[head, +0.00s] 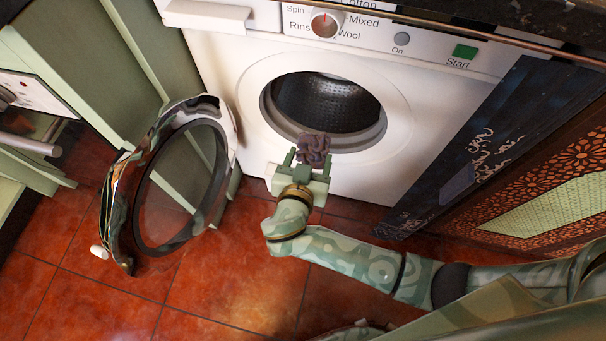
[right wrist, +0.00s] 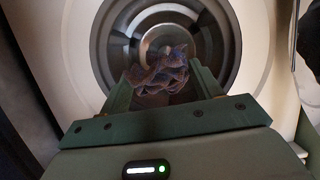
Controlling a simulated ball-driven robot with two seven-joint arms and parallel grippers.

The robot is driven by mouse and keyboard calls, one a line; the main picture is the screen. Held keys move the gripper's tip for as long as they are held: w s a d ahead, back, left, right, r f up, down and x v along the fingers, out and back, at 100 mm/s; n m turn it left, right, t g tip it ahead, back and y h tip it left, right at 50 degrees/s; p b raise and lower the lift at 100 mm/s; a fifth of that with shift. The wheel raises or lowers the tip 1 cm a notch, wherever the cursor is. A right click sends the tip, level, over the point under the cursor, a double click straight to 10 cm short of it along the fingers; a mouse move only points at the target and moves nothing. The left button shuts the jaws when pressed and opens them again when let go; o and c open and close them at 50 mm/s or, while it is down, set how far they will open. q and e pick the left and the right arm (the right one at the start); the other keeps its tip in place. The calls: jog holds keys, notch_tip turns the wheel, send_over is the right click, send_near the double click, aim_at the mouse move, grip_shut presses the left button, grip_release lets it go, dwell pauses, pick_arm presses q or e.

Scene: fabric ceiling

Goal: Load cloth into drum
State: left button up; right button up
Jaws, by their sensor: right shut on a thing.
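My right gripper (head: 305,165) is shut on a crumpled purple-grey cloth (head: 314,148). It holds the cloth at the lower front rim of the washing machine's round opening. The metal drum (head: 325,100) shows behind and above the cloth, and no other cloth can be made out in it. In the right wrist view the cloth (right wrist: 158,72) is bunched between the two green fingers, with the drum opening (right wrist: 165,30) straight ahead. My left gripper is not in view.
The round washer door (head: 180,185) stands wide open to the left of the opening. The white washing machine (head: 410,130) has a dial (head: 326,23) and a green Start button (head: 464,52) on top. A dark patterned panel (head: 470,150) stands at the right. Red floor tiles (head: 225,270) are clear in front.

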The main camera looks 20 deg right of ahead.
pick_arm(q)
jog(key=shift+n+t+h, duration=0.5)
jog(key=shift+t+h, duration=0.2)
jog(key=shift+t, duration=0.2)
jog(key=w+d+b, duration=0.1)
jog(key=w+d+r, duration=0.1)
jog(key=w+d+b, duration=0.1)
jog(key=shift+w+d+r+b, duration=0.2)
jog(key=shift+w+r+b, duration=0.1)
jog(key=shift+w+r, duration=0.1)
pick_arm(e)
jog(key=r+x, duration=0.1)
jog(key=x, duration=2.1)
jog(key=shift+w+d+r, duration=0.35)
jog(key=shift+w, duration=0.1)
jog(key=o, duration=1)
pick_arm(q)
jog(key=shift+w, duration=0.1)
